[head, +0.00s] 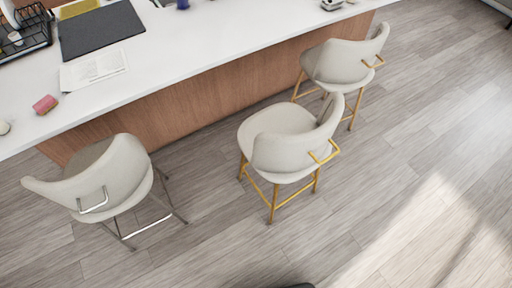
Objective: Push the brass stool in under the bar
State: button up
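A cream stool with brass legs and a brass back handle (285,138) stands upright in the middle of the head view. It is out on the floor, clear of the bar (190,60), with its back away from the bar. A second cream stool with brass legs (345,62) stands to its right, closer to the bar's wooden panel. A third cream stool (105,178) at the left has chrome legs and a chrome handle, and its seat is close to the counter edge. My gripper is not in view.
Grey plank floor (380,210) is open in front of the stools. A wooden panel (210,95) is set back below the white counter. On the counter are a dish rack (25,35), dark mat (100,30), papers (93,70) and pink sponge (45,104).

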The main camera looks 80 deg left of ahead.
aim_at(284, 142)
jog(key=u, duration=0.05)
jog(key=i, duration=0.2)
jog(key=u, duration=5.1)
jog(key=i, duration=0.1)
jog(key=z, duration=2.55)
jog(key=k, duration=0.15)
jog(key=u, duration=2.05)
jog(key=i, duration=0.95)
jog(key=u, duration=0.25)
jog(key=k, duration=0.8)
jog(key=z, duration=0.2)
jog(key=i, duration=0.8)
